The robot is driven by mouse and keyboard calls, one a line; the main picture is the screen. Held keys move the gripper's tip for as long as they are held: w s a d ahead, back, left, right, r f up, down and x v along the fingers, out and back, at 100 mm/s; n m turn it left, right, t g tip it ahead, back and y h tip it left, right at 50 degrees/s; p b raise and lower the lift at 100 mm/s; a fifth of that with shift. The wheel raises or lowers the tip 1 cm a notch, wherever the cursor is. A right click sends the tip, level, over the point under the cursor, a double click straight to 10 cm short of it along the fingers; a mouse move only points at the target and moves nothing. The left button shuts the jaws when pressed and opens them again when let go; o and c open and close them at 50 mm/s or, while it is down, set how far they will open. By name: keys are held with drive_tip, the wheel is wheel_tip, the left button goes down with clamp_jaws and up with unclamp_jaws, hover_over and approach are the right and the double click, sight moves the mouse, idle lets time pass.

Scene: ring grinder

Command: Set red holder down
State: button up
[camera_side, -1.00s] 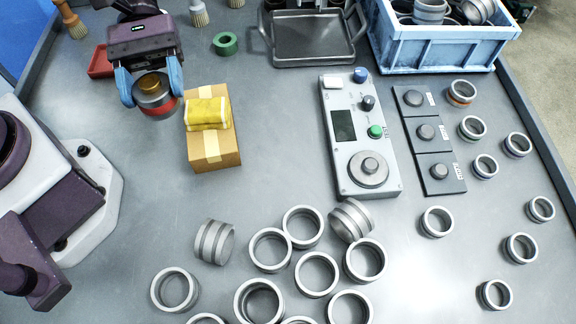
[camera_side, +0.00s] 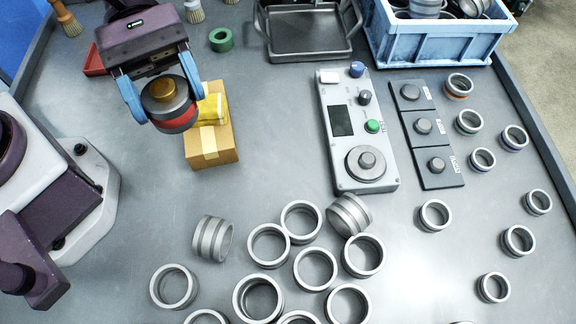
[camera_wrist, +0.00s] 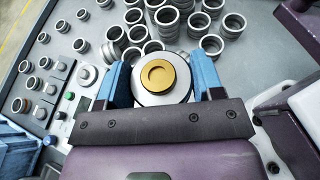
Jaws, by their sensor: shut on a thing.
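The red holder (camera_side: 176,122) is a round grey piece with a red band and a brass knob (camera_side: 161,90) on top. My gripper (camera_side: 162,96) is shut on it, with one blue finger on each side. The holder is held in the air near the cardboard box, hiding part of it in the side view. In the wrist view the holder (camera_wrist: 162,97) sits between the blue fingers of my gripper (camera_wrist: 162,84), seen from above with its brass top showing. The red band is hidden there.
A control box (camera_side: 342,122), grey pads (camera_side: 425,125) and a blue crate (camera_side: 440,45) lie to the right. Many loose rings cover the front. Table left of the front rings is clear.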

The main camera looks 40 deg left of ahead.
drive_tip(key=w+d+f, duration=0.3)
drive_tip(key=f, duration=0.2)
drive_tip(key=w+d+f, duration=0.3)
drive_tip(key=w+f, duration=0.1)
drive_tip(key=f, duration=0.1)
drive_tip(key=w+d+f, duration=0.3)
drive_tip(key=f, duration=0.3)
drive_tip(key=shift+w, duration=0.15)
drive_tip(key=shift+w+d+f, duration=0.15)
drive_tip(key=shift+f, duration=1.6)
drive_tip(key=o, duration=1.4)
drive_tip(key=shift+f, duration=0.1)
